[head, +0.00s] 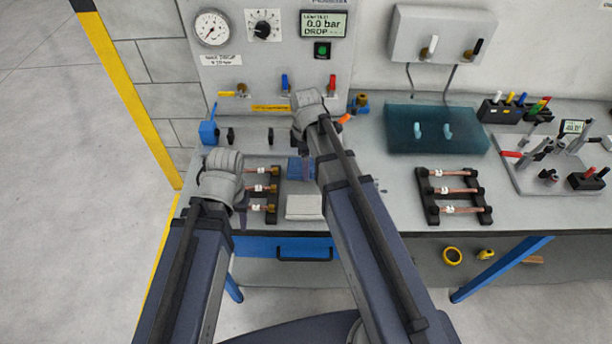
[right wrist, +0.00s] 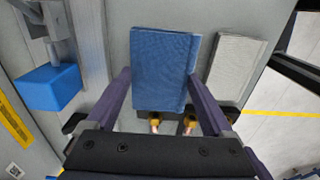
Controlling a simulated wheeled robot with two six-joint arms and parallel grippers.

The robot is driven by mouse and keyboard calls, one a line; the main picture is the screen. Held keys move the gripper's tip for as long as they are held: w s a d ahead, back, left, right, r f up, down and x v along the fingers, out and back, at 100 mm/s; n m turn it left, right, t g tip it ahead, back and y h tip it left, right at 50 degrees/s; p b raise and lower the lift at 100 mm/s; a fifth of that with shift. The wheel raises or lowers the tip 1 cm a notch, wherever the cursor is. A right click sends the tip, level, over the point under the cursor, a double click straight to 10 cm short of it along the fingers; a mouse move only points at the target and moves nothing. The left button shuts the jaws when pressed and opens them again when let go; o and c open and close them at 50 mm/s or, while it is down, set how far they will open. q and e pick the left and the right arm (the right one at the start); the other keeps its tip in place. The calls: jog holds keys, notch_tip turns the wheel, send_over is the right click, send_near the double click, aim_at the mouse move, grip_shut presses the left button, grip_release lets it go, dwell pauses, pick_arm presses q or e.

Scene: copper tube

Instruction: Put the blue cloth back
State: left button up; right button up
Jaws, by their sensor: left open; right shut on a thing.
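The blue cloth (right wrist: 163,65) is a folded, flat rectangle between the two fingers of my right gripper (right wrist: 160,88), which is shut on it. In the head view the blue cloth (head: 298,169) shows beside my right arm, which hides part of it. I cannot tell whether it touches the bench. My left gripper (head: 243,207) is open and points down by the left tube rack; its wrist hides part of that rack.
A white folded cloth (head: 304,207) lies just in front of the blue one, near the bench edge. The left rack (head: 275,190) holds copper tubes with brass ends. A teal case (head: 436,130) and another tube rack (head: 455,190) are at the right.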

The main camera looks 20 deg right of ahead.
jog(key=shift+f+b, duration=1.8)
jog(key=shift+b, duration=0.05)
jog(key=shift+f, duration=0.15)
jog(key=o, duration=1.1)
jog(key=shift+c, duration=0.2)
